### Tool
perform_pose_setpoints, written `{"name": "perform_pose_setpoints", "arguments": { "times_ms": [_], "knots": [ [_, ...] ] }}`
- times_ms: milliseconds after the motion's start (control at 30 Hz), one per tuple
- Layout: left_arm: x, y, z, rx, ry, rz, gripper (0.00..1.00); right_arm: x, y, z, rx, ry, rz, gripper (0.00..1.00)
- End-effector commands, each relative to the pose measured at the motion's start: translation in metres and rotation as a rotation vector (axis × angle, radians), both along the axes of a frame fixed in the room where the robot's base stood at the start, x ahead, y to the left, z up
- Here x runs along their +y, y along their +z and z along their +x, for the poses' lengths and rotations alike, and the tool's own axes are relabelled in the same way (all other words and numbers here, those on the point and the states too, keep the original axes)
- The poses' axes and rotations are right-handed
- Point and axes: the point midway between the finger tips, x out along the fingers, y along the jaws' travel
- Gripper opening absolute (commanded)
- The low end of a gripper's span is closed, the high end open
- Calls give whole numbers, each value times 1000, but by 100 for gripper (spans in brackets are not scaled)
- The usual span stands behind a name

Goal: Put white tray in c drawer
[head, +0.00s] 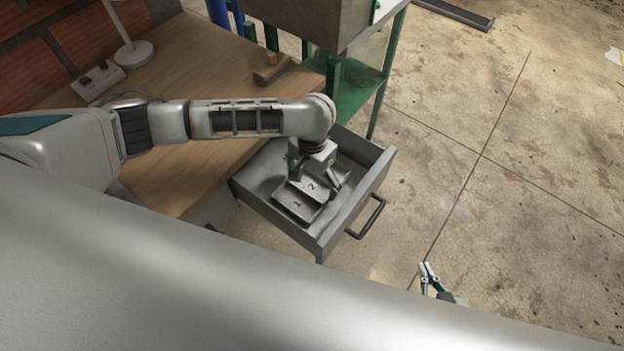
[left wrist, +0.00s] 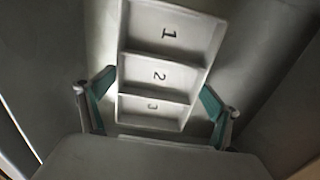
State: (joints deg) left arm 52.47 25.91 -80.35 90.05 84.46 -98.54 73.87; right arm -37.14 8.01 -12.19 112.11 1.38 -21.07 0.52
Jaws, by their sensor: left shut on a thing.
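The white tray (head: 297,207), with compartments numbered 1, 2 and 3, is inside the open grey drawer (head: 346,222). My left gripper (head: 313,186) reaches down into the drawer and is shut on the tray, one finger on each long side. In the left wrist view the tray (left wrist: 165,62) lies between the green-backed fingers, near compartments 2 and 3. Whether the tray rests fully on the drawer floor cannot be told. My right gripper (head: 427,271) is low over the floor at right, away from the drawer; its finger gap is unclear.
A wooden workbench (head: 185,70) stands left of the drawer, with a lamp base (head: 134,53), a white switch box (head: 97,80) and a wooden block tool (head: 272,69) on it. A green-framed machine (head: 352,95) stands behind the drawer.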

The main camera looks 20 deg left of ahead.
Motion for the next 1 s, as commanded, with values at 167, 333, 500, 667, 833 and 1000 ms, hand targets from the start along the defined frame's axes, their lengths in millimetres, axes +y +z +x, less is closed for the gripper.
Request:
{"name": "perform_pose_setpoints", "arguments": {
  "times_ms": [167,333,500,667,833,1000],
  "knots": [
    [0,2,0,-1,0,0,64,0,2,1,-1,-1,0,0],
    [0,0,0,0,0,0,100,0,5,2,-6,-1,1,0],
    [0,0,0,0,0,0,100,0,8,4,-12,0,3,0],
    [0,6,1,-3,0,1,100,0,9,4,-12,-1,2,0],
    [0,35,2,-6,-1,-1,100,0,24,7,-21,0,1,0],
    [0,72,2,-5,-1,0,100,0,41,10,-30,-1,2,0]
  ]
}}
